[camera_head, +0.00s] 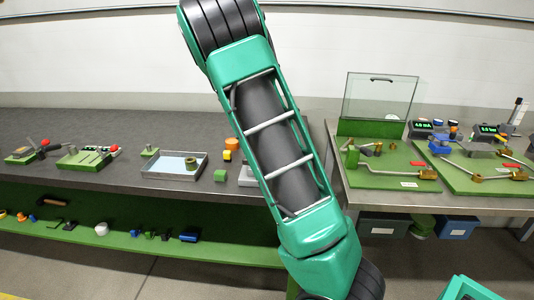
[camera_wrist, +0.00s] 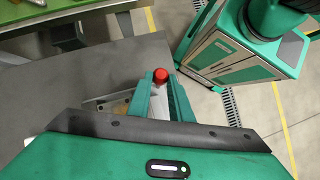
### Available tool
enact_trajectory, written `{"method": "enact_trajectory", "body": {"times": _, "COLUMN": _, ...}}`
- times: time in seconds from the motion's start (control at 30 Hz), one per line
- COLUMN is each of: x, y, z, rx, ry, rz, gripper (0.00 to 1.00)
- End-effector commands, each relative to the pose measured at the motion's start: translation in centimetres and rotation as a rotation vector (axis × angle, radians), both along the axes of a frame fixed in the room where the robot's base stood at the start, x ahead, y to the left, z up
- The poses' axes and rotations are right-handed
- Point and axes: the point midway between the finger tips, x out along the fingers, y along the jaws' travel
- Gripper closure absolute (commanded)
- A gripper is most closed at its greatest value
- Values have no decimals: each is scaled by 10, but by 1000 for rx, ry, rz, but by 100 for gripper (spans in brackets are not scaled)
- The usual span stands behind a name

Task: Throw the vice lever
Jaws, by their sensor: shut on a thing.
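A red ball knob (camera_wrist: 160,75), which I take for the end of the vice lever, shows between the two teal fingers of my gripper (camera_wrist: 161,84) in the wrist view. My gripper is shut on the lever at or just below this knob. The pale shaft under the knob is mostly hidden between the fingers. A piece of light metal (camera_wrist: 92,106) with a brassy part lies left of the fingers on the grey bench top, perhaps part of the vice. In the head view my arm crosses the middle and leaves at the bottom; my gripper is out of that view.
The dark bench (camera_head: 120,180) holds small green fixtures with red knobs (camera_head: 114,148), a metal tray (camera_head: 150,172) and a green block (camera_head: 220,175). At right, a metal table holds green boards (camera_head: 385,180) with pipes and a clear panel (camera_head: 380,97). Floor shows in front.

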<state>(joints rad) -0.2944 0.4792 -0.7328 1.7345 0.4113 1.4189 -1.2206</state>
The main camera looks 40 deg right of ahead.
Motion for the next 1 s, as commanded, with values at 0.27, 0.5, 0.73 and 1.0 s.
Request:
{"method": "enact_trajectory", "body": {"times": 0.27, "x": 8, "y": 4, "z": -5, "rx": -97, "ry": 109, "rz": -4, "gripper": 100}}
{"method": "enact_trajectory", "body": {"times": 0.5, "x": 11, "y": 8, "z": -7, "rx": -149, "ry": 169, "rz": -10, "gripper": 100}}
{"method": "enact_trajectory", "body": {"times": 0.73, "x": 11, "y": 9, "z": -8, "rx": -169, "ry": 197, "rz": -15, "gripper": 100}}
{"method": "enact_trajectory", "body": {"times": 1.0, "x": 10, "y": 9, "z": -9, "rx": -172, "ry": 203, "rz": -18, "gripper": 100}}
